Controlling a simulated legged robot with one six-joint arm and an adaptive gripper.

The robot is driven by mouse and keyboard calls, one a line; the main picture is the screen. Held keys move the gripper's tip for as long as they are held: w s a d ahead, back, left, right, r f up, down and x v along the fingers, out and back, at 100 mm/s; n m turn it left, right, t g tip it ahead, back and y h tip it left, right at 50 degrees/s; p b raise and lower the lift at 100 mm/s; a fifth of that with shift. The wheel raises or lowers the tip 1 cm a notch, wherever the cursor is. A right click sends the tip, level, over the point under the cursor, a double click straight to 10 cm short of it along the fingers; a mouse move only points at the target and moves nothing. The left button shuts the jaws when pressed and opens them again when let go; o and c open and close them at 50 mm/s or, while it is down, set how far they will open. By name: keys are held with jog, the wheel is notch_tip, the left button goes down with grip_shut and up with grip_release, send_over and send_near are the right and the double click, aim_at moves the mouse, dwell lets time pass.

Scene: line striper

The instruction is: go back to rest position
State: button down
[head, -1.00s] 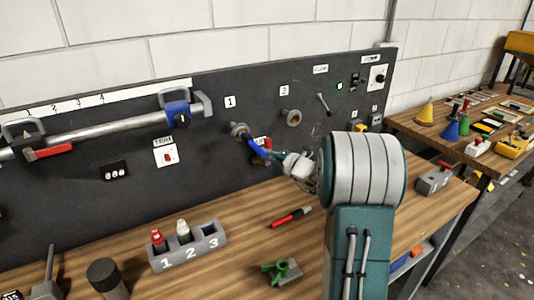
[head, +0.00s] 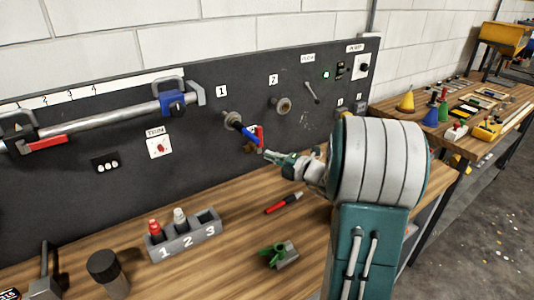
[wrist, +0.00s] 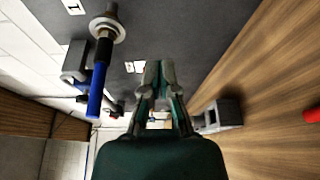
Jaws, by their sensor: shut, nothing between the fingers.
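My gripper (head: 268,154) is in front of the dark panel, just right of the blue lever (head: 250,139), with its fingers together and empty. In the wrist view the closed fingers (wrist: 159,68) point away from me over the panel. There the blue lever (wrist: 97,90) hangs from a round metal fitting to their left, and a gap shows between lever and fingers. My arm hides part of the panel's lower right.
The wooden bench (head: 225,260) below holds a three-slot holder (head: 185,242), a red marker (head: 284,203), a green-topped clamp (head: 279,255) and a dark cylinder (head: 107,272). A second table (head: 467,150) with cones stands at the right. Open floor lies at the lower right.

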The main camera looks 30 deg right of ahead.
jog(key=s+a+r+n+g+y, duration=0.15)
jog(key=s+a+n+g, duration=0.35)
jog(key=a+n, duration=0.6)
jog(key=s+a+r+n+g+y, duration=0.15)
jog(key=s+a+n+g, duration=0.3)
jog(key=a+n, duration=0.55)
jog(key=s+a+n+h, duration=0.1)
jog(key=s+n+h, duration=0.3)
jog(key=s+n, duration=0.4)
jog(key=s+a+n+g+h, duration=0.1)
jog(key=s+n+h, duration=0.3)
jog(key=n, duration=1.6)
jog(key=s+f, duration=0.1)
jog(key=s, duration=0.2)
jog(key=shift+s+h, duration=0.4)
